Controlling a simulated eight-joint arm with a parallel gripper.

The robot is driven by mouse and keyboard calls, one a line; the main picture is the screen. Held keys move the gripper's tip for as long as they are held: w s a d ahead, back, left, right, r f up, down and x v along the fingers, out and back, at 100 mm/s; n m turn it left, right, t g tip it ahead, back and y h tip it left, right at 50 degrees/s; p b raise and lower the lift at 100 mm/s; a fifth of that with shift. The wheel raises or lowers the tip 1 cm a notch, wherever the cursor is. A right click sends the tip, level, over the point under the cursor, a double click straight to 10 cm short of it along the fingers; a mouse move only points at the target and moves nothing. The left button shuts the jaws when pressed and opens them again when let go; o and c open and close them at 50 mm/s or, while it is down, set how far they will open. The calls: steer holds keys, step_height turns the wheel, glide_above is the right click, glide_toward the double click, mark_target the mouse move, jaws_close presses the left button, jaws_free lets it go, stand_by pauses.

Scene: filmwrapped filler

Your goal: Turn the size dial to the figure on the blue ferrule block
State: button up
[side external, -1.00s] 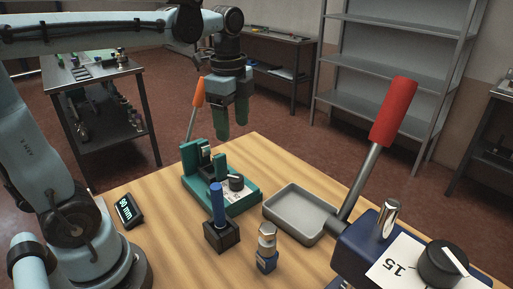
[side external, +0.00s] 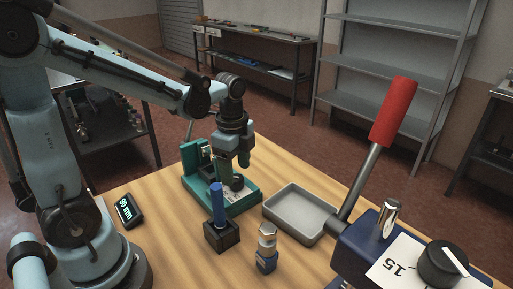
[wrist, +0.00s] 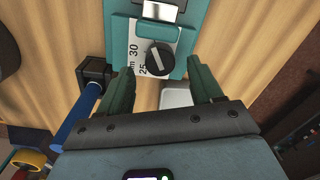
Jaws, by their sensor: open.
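The size dial, a black knob (wrist: 160,58) with a pale pointer line, sits on the white scale plate (wrist: 138,60) of the green fixture (side external: 190,160). The figures 30 and 25 show on the plate; which one the pointer marks I cannot tell. My gripper (side external: 235,168) is open and low over the fixture, partly hiding the dial (side external: 238,183). In the wrist view its green fingertips (wrist: 160,72) stand apart on either side of the dial, not visibly touching it.
A blue post in a black holder (side external: 222,236) stands close in front of the fixture. A grey tray (side external: 297,238) lies to its right. A blue machine (side external: 350,255) with a red-handled lever (side external: 393,110) and another black knob (side external: 443,262) fills the right. A display (side external: 125,212) reads 90 mm.

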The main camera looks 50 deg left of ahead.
mark_target(236, 182)
steer(key=shift+f, duration=1.45)
steer(key=c, duration=1.1)
steer(key=shift+o, duration=0.2)
